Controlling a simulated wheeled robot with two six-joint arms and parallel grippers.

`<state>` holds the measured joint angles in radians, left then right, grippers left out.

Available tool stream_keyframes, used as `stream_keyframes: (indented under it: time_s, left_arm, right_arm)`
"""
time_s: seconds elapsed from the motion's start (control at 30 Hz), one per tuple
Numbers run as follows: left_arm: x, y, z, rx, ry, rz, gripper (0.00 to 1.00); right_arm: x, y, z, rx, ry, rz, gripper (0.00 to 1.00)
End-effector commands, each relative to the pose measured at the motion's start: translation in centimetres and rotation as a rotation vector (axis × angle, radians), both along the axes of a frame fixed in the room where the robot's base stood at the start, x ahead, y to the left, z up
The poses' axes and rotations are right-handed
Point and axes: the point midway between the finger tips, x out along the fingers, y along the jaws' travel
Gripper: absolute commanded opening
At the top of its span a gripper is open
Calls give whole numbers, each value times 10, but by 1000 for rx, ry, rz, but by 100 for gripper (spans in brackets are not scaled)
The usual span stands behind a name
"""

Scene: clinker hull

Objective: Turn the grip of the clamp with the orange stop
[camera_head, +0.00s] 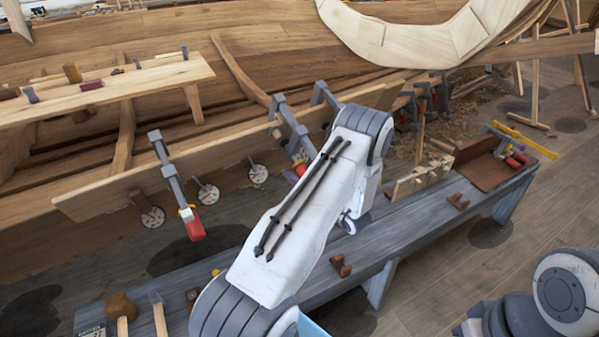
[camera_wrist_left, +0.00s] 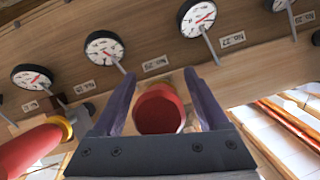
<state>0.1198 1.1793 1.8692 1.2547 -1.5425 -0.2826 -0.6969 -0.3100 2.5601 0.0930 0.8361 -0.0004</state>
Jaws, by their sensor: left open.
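Clamps with red grips hang along the plank. In the head view, the left clamp (camera_head: 173,180) has a red grip (camera_head: 192,229) with a yellow-orange collar. Another clamp (camera_head: 290,128) stands farther right, its red grip partly behind my left arm. In the left wrist view, my left gripper (camera_wrist_left: 160,80) is open, its fingers on either side of a red grip (camera_wrist_left: 158,110) seen nearly end-on. I cannot tell whether they touch it, and its stop colour is unclear. A second red grip (camera_wrist_left: 28,152) with a yellow-orange collar (camera_wrist_left: 63,127) lies to the left. My right gripper is out of view.
Several dials (camera_wrist_left: 103,48) line the plank (camera_wrist_left: 150,70) near the gripper. A grey bench (camera_head: 420,215) runs below, with mallets (camera_head: 121,308) at its left end and another clamp (camera_head: 505,150) at its right. The hull's curved planking stands behind.

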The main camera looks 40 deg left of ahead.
Motion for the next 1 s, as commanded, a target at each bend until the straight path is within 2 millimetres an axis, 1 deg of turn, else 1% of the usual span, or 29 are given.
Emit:
stream_keyframes:
  time_s: [0.2, 0.27, 0.3, 0.37, 0.4, 0.77, 1.0]
  left_arm:
    - [1, 0, 0, 0, 0, -2, 76]
    - [1, 0, 0, 0, 0, -2, 54]
    - [1, 0, 0, 0, 0, -2, 38]
    - [1, 0, 0, 0, 0, -2, 15]
    - [1, 0, 0, 0, 0, -2, 0]
    - [0, 0, -1, 11, 42, 21, 0]
    - [-3, 0, -1, 50, 171, 86, 0]
  right_arm:
    - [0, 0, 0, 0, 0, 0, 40]
    - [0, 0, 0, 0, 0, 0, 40]
    - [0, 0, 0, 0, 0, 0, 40]
    - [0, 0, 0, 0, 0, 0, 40]
    - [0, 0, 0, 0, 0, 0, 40]
    - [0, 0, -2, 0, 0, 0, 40]
    - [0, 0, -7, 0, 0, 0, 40]
